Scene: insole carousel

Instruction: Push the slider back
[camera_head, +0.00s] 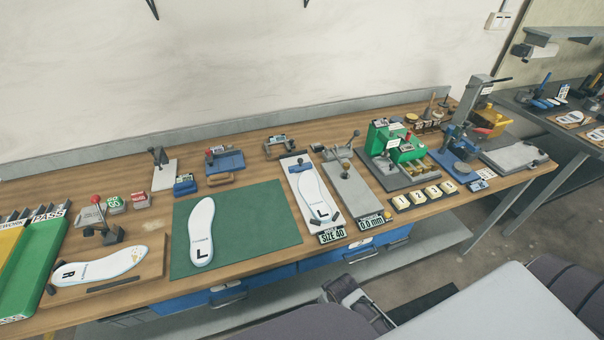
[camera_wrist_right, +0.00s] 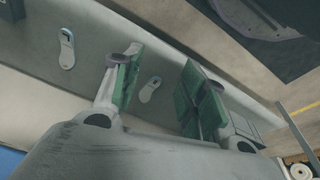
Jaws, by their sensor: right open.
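A grey gauge plate (camera_head: 352,193) lies on the wooden bench, with a "0.0 mm" display (camera_head: 370,221) at its near end. A knobbed block (camera_head: 344,158) stands toward its far end; I cannot tell for certain that it is the slider. Left of it is a white size plate (camera_head: 296,179) holding a white insole marked L (camera_head: 315,193), with a "SIZE 40" display (camera_head: 332,234) in front. In the right wrist view, my right gripper (camera_wrist_right: 160,82) is open, with green pads apart and nothing between them. My left gripper is not in view.
A green mat (camera_head: 260,215) carries another L insole (camera_head: 202,240). An R insole (camera_head: 97,266) lies on a wooden board at left. A wall closes off the bench's back.

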